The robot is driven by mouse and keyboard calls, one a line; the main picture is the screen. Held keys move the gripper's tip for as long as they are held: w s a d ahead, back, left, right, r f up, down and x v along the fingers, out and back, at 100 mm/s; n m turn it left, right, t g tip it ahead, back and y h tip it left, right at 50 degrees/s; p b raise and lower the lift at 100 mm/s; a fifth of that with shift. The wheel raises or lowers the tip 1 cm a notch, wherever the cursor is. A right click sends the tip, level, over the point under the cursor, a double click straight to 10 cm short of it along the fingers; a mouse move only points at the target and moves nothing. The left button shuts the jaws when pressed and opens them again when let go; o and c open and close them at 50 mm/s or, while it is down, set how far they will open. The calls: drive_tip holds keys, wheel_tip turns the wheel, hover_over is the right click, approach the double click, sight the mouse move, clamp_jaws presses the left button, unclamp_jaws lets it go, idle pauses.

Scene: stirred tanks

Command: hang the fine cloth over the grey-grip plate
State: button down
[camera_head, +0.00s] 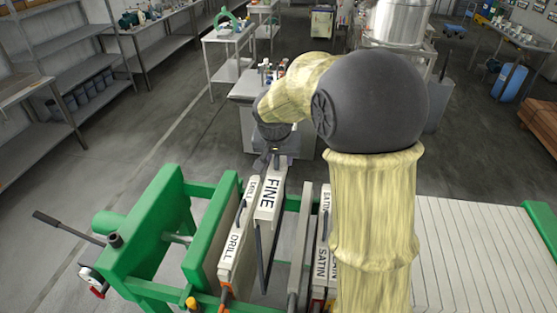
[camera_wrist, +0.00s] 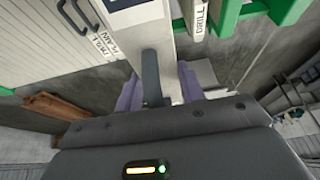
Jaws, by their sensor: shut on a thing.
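The fine cloth (camera_head: 268,199) is a white bar labelled FINE, with a dark edge hanging below it. My gripper (camera_head: 277,153) is shut on its far end, and the bar is above the press, just right of the bar labelled DRILL. In the wrist view the white bar (camera_wrist: 165,30) runs up from between the fingers of my gripper (camera_wrist: 158,85). A bare grey plate (camera_head: 300,238) stands right of the fine cloth; its near end looks grey, so it appears to be the grey-grip plate. Whether the cloth touches anything below is hidden.
The DRILL bar (camera_head: 235,247) is close on the left, and the SATIN bar (camera_head: 321,255) is right of the bare plate. The green press head (camera_head: 155,230) with its lever stands further left. White plates (camera_head: 470,255) are packed at right. My arm hides part of the press.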

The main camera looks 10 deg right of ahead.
drive_tip(key=shift+w+d+r+p, duration=0.1)
drive_tip(key=shift+w+d+p, duration=0.3)
drive_tip(key=shift+w, duration=0.55)
wheel_tip(320, 180, down, 26)
drive_tip(key=b, duration=2.3)
hover_over(302, 226)
drive_tip(key=shift+s+a+p, duration=0.15)
drive_tip(key=shift+s+p, duration=0.15)
drive_tip(key=shift+s, duration=0.1)
drive_tip(key=shift+f+b, duration=1.85)
drive_tip(key=shift+f, duration=0.45)
drive_tip(key=c, duration=0.8)
unclamp_jaws()
drive_tip(key=shift+r, duration=0.1)
